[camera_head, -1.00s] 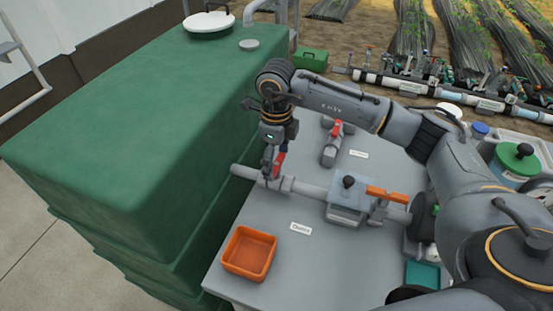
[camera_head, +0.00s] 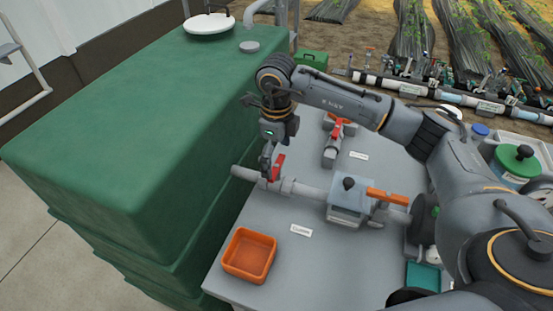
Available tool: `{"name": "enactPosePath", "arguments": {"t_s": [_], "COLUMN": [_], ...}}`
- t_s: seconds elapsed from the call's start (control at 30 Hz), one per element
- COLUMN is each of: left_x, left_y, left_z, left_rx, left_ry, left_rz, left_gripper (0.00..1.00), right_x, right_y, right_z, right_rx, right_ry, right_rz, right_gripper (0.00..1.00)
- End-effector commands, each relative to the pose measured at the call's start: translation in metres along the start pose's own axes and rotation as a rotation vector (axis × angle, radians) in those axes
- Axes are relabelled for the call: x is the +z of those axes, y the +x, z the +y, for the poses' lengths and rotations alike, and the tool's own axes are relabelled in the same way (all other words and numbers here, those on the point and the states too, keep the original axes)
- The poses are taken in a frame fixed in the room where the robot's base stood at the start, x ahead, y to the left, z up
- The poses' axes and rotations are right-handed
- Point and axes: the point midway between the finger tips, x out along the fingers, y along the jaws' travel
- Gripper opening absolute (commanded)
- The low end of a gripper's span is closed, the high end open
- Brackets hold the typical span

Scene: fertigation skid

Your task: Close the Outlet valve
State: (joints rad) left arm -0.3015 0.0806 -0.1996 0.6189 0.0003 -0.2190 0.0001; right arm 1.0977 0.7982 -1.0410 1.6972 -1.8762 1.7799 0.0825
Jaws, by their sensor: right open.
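A grey pipe (camera_head: 312,192) runs across the grey table from the green tank side toward my arm. A valve with a red lever (camera_head: 278,167) sits at the pipe's left part. The lever stands up steeply. My right gripper (camera_head: 266,170) points down at this valve, just left of the lever, and is open. I cannot tell whether its fingers touch the lever. A small white label (camera_head: 301,230) lies in front of the pipe; its text is too blurred to read. My left gripper is not in view.
An orange lever (camera_head: 386,196) and a grey box with a black knob (camera_head: 348,190) sit farther right on the pipe. A second red-levered valve (camera_head: 335,138) stands behind. An orange tray (camera_head: 249,255) is at the front. The large green tank (camera_head: 130,140) borders the table's left.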

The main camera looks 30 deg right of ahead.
Motion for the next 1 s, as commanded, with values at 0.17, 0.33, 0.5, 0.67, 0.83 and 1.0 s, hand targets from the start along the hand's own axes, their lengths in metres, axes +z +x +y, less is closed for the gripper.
{"name": "enactPosePath", "arguments": {"t_s": [0.17, 0.33, 0.5, 0.67, 0.83, 1.0], "left_x": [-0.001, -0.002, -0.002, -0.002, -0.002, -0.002], "left_y": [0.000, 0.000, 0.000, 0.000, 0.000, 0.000], "left_z": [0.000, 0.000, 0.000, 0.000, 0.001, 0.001], "left_rx": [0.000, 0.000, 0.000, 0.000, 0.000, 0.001], "left_ry": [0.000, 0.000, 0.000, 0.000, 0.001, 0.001], "left_rz": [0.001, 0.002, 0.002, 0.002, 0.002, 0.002], "left_gripper": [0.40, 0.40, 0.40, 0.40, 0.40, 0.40], "right_x": [0.001, 0.001, 0.000, 0.000, 0.000, 0.000], "right_y": [-0.038, -0.074, -0.098, -0.107, -0.107, -0.107], "right_z": [-0.001, -0.001, -0.001, 0.000, 0.000, 0.000], "right_rx": [-0.003, -0.003, -0.002, -0.002, -0.001, -0.001], "right_ry": [0.000, 0.001, 0.001, 0.001, 0.002, 0.002], "right_rz": [-0.006, -0.006, -0.004, -0.004, -0.003, -0.003], "right_gripper": [1.00, 1.00, 1.00, 1.00, 1.00, 1.00]}}
